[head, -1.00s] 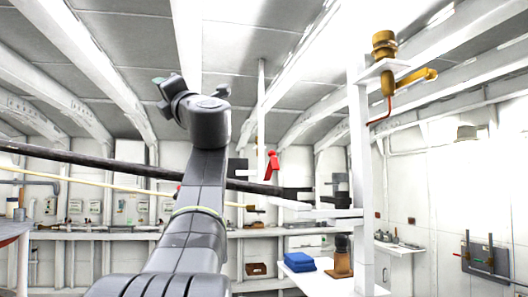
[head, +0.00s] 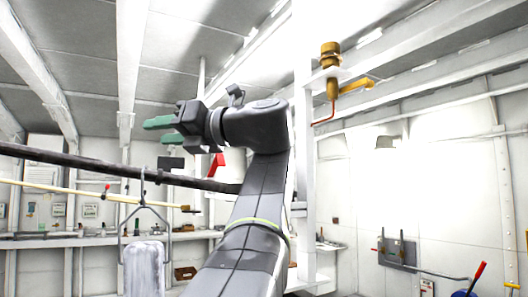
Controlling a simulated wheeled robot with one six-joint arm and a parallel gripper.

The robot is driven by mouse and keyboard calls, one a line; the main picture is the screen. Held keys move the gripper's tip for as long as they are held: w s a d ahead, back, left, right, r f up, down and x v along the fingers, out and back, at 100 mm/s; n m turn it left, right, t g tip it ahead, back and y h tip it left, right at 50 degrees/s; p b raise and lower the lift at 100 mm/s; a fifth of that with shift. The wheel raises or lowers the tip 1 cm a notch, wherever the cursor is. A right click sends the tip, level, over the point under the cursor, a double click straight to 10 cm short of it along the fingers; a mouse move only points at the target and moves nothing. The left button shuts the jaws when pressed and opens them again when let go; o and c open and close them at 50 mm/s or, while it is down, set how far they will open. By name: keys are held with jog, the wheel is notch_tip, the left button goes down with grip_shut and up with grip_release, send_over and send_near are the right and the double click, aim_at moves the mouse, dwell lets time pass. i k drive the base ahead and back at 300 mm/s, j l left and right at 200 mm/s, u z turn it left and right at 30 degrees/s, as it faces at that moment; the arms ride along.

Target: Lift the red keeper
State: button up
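A red piece (head: 217,165), which looks like the red keeper, shows just left of my arm in the head view. It is small and slanted, and my arm and the dark bar hide what is around its lower end. My gripper (head: 165,131) is up and to the left of it, pointing left. Its two green-tipped fingers stand apart with nothing between them, so it looks open. It does not touch the red piece.
A long dark bar (head: 100,165) and a thin yellow rod (head: 75,190) cross the left side. A grey hanging frame (head: 143,215) is at lower left. A white post (head: 305,130) with a brass fitting (head: 330,58) stands right of my arm. A red-handled tool (head: 477,276) is at lower right.

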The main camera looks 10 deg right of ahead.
aim_at(219, 160)
jog(key=l+z, duration=0.6)
jog(key=z, duration=0.2)
jog(key=l+z, duration=0.6)
jog(key=z, duration=0.2)
jog(key=i+l, duration=0.6)
jog(key=i, duration=0.15)
jog(key=i+l, duration=0.55)
jog(key=i, duration=0.15)
jog(key=i+j+u, duration=0.2)
jog(key=i+u, duration=0.25)
jog(key=i+j+u, duration=0.1)
jog(key=u, duration=0.35)
jog(key=i+l+u, duration=0.1)
jog(key=i+u, duration=0.35)
jog(key=i+l+u, duration=0.15)
jog(key=i+u, duration=0.3)
jog(key=i+j+u, duration=0.15)
jog(key=i+u, duration=0.85)
jog(key=i+l+u, duration=0.25)
jog(key=u, duration=0.2)
jog(key=i+j+u, duration=0.1)
jog(key=u, duration=0.3)
jog(key=i+u, duration=0.35)
jog(key=i+l+u, duration=0.1)
jog(key=u, duration=0.3)
jog(key=i+l+u, duration=0.15)
jog(key=i+u, duration=0.2)
